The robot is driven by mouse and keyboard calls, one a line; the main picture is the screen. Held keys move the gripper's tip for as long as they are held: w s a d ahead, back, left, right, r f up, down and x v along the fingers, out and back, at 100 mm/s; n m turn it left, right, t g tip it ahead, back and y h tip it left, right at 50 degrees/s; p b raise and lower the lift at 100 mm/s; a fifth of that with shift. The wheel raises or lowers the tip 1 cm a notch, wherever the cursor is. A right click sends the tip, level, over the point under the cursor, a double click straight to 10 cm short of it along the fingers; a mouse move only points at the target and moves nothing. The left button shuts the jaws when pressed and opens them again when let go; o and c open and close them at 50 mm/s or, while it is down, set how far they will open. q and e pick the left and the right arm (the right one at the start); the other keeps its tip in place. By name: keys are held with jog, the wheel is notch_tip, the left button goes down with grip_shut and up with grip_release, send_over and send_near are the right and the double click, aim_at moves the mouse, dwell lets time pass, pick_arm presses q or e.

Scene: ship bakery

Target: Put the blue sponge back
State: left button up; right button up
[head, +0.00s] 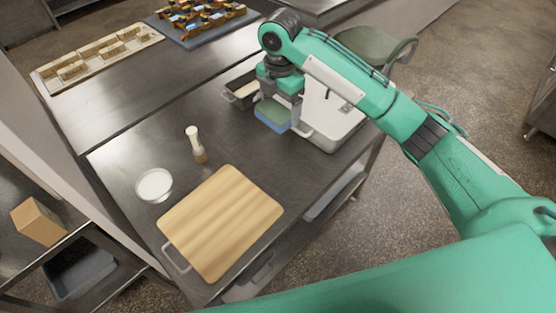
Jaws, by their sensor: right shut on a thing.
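The blue sponge (273,115) has a green top layer and is held in my right gripper (280,104). The gripper points down and its fingers are on either side of the sponge. The gripper and arm hide part of the basin and pan. My left gripper is not in view.
A wooden cutting board (221,222), a bowl of white stuff (154,186) and a brush with a pale handle (195,143) are on the near table. A long tray (98,56) and a dark tray of pastries (201,20) lie farther back. A green stool (373,48) stands behind my arm.

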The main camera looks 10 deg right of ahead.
jog(key=shift+d+r, duration=0.1)
jog(key=shift+f, duration=0.2)
jog(key=p, duration=0.3)
send_over(281, 162)
notch_tip(281, 162, down, 15)
jog(key=shift+r, duration=0.2)
jog(key=shift+f+p, duration=0.65)
jog(key=shift+f, duration=1.8)
jog(key=o, duration=0.7)
jog(key=shift+f, duration=0.15)
notch_tip(281, 162, up, 12)
jog(key=shift+r+b, duration=0.2)
jog(key=shift+b, duration=1.05)
